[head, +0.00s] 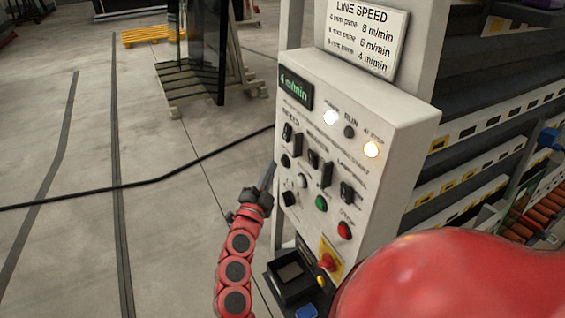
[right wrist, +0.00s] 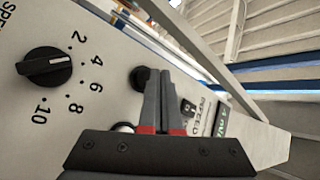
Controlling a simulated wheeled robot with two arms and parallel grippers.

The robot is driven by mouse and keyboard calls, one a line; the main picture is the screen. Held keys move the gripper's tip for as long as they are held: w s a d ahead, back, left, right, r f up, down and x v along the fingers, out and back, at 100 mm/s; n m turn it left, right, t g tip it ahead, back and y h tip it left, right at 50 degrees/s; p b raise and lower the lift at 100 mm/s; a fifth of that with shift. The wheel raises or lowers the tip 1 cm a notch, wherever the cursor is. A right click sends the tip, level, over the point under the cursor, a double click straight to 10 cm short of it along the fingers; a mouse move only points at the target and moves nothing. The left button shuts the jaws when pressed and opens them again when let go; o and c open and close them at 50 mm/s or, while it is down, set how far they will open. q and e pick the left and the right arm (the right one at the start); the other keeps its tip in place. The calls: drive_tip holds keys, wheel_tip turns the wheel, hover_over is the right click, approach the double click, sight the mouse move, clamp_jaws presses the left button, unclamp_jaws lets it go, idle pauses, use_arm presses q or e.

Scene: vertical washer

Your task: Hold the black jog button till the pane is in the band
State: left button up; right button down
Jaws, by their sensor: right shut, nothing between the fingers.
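The black jog button (head: 286,160) appears to be the round black one on the left of the white control panel (head: 381,112). It also shows in the right wrist view (right wrist: 143,78). My right gripper (head: 267,170) is shut and empty at the panel's left side. In the right wrist view its fingertips (right wrist: 165,72) overlap the button's edge; I cannot tell whether they touch it. A dark glass pane (head: 207,45) stands upright on a wooden stand at the back; I cannot tell whether it is the task's pane. No band is discernible. My left gripper is not in view.
The display (head: 296,89) reads 4 m/min. Green (head: 321,203) and red (head: 344,230) buttons and a red emergency stop (head: 327,262) sit lower. A numbered knob (right wrist: 46,67) is near the fingers.

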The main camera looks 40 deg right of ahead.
drive_tip(key=shift+d, duration=0.1)
idle(0.7)
drive_tip(key=shift+s+d, duration=0.1)
drive_tip(key=shift+d, duration=0.2)
